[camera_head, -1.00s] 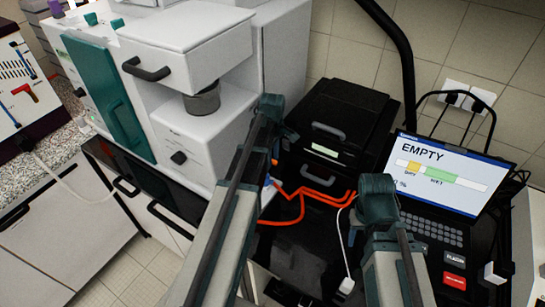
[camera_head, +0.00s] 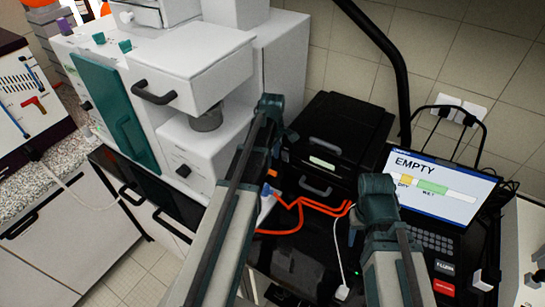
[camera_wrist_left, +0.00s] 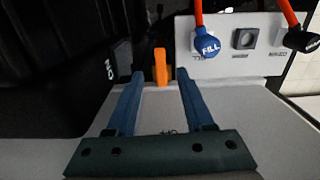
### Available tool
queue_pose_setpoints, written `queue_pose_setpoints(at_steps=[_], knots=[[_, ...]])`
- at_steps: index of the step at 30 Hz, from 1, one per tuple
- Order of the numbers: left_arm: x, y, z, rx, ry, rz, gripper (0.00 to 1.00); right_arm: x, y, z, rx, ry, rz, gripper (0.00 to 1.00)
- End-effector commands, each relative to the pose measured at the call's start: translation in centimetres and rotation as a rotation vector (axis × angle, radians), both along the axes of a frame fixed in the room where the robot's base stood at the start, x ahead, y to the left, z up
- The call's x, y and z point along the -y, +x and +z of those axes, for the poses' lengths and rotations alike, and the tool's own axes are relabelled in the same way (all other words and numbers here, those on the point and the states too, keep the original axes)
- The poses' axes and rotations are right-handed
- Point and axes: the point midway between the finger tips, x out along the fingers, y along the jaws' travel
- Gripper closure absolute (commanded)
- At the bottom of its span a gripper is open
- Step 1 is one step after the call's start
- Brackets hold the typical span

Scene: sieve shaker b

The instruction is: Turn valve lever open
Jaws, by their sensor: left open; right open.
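An orange lever (camera_wrist_left: 160,66) stands upright in the left wrist view, ahead of a pale grey surface. My left gripper (camera_wrist_left: 160,75) is open, with one blue finger on each side of the lever in the picture. I cannot tell whether the fingers touch it or how deep it sits between them. In the head view my left arm hides most of that gripper.
A black box (camera_head: 342,140) and a screen reading EMPTY (camera_head: 455,180) stand right of the white machine (camera_head: 190,60). Orange tubing (camera_head: 290,218) runs between my arms.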

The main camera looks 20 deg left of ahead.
Motion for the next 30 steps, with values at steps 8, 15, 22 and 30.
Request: queue_pose_setpoints(at_steps=[8, 15, 22, 30], knots=[[0.0, 0.0, 5.0, 0.0, 0.0, 0.0, 0.47, 0.0, 0.0, 5.0, 0.0, 0.002, -0.01, 0.5], [0.0, 0.0, 7.6, 0.0, 0.0, 0.0, 0.47, 0.0, 0.0, 7.6, 0.0, 0.002, -0.014, 0.5], [0.0, 0.0, 7.7, 0.0, 0.0, 0.0, 0.47, 0.0, 0.0, 7.7, 0.0, 0.002, -0.014, 0.5], [0.0, 0.0, 7.7, 0.0, 0.0, 0.0, 0.47, 0.0, 0.0, 7.7, 0.0, 0.002, -0.014, 0.5]])
